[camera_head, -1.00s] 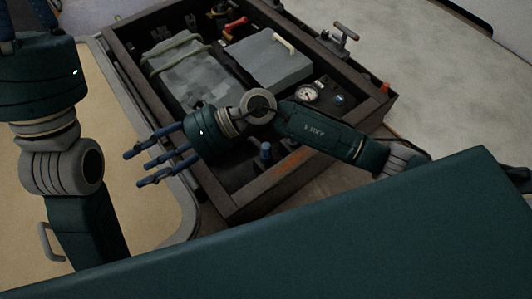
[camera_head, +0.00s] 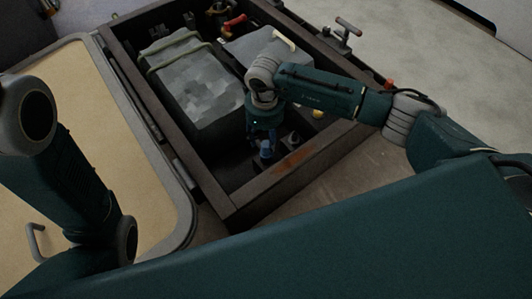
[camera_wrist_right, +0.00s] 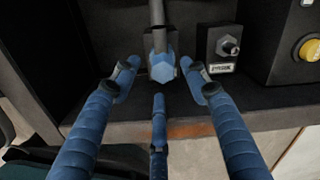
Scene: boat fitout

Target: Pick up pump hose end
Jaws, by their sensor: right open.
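A blue hexagonal fitting (camera_wrist_right: 161,67) on the end of a grey hose or pipe stands upright in the right wrist view; I take it to be the pump hose end. My right gripper (camera_wrist_right: 163,92) is open, with blue fingers to the left, right and near side of the fitting. No firm contact shows. In the head view my right gripper (camera_head: 265,150) points down into the near end of the dark open box (camera_head: 235,201). There the blue fingers and the fitting are hard to tell apart. My left arm shows at the left, but its gripper is out of view.
A grey strapped block (camera_head: 195,85) and a grey lid with a pale handle (camera_head: 240,50) fill much of the box. A small connector box (camera_wrist_right: 224,48) stands close right of the fitting. The box's near wall (camera_wrist_right: 190,130) is close. A tan panel (camera_head: 90,140) lies at left.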

